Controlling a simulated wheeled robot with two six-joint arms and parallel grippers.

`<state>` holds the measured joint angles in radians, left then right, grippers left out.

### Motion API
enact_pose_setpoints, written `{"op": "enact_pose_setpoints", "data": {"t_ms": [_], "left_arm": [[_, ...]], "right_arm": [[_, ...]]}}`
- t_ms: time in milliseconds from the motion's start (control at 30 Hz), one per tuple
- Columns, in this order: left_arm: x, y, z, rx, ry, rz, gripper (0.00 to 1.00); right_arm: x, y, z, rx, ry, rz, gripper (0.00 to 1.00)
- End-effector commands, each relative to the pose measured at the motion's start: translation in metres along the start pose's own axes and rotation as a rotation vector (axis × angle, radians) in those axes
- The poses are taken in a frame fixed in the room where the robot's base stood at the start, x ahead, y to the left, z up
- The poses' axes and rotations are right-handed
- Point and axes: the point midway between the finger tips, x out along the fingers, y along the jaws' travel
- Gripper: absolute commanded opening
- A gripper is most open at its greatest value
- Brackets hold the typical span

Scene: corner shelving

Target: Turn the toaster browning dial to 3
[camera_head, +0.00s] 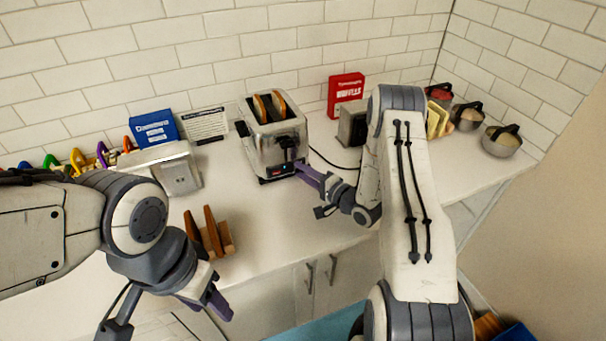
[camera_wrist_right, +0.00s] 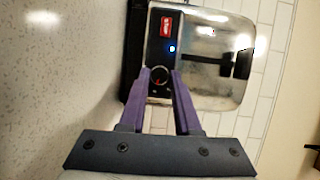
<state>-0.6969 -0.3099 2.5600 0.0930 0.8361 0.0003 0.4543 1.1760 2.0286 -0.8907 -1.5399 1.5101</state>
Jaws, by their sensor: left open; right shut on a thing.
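The silver toaster (camera_head: 275,135) stands on the counter with two slices of toast (camera_head: 269,106) in its slots. Its front panel shows a red label and a small blue light in the right wrist view (camera_wrist_right: 210,60). The black browning dial (camera_wrist_right: 158,82) with a red mark sits below that light, between my right gripper's fingertips. My right gripper (camera_wrist_right: 160,76) is shut on the dial; its purple fingers also reach the toaster's front in the head view (camera_head: 305,172). The number the dial points to is too small to read. My left gripper (camera_head: 213,305) is open and empty, in front of the counter edge.
A blue box (camera_head: 154,131), a sign card (camera_head: 204,125) and a silver appliance (camera_head: 178,172) are left of the toaster. A red box (camera_head: 345,94) and several lidded pots (camera_head: 502,141) are right.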

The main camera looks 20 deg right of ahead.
Motion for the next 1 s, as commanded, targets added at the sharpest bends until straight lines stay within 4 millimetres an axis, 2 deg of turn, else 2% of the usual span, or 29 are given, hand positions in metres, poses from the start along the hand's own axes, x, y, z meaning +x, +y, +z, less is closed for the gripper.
{"op": "enact_pose_setpoints", "data": {"t_ms": [500, 533, 567, 600, 867, 1000], "left_arm": [[0.0013, -0.0001, 0.0001, 0.000, 0.000, 0.000, 0.50], [0.0013, -0.0001, 0.0001, 0.000, 0.000, 0.000, 0.50], [0.0013, -0.0001, 0.0001, 0.000, 0.000, 0.000, 0.50], [0.0013, -0.0001, 0.0001, 0.000, 0.000, 0.000, 0.50], [0.0014, -0.0001, 0.0001, 0.000, 0.000, 0.000, 0.50], [0.0046, -0.0003, 0.0002, 0.000, 0.000, 0.000, 0.50]], "right_arm": [[-0.0003, -0.0002, -0.0033, 0.015, 0.008, -0.008, 0.00], [-0.0003, -0.0003, -0.0032, 0.015, 0.008, -0.008, 0.43], [-0.0002, -0.0002, -0.0031, 0.014, 0.007, -0.008, 0.54], [-0.0002, -0.0002, -0.0028, 0.015, 0.007, -0.008, 0.61], [-0.0002, 0.0002, -0.0014, 0.015, 0.003, -0.007, 0.61], [-0.0076, 0.0017, -0.0022, 0.016, 0.005, -0.006, 0.61]]}}
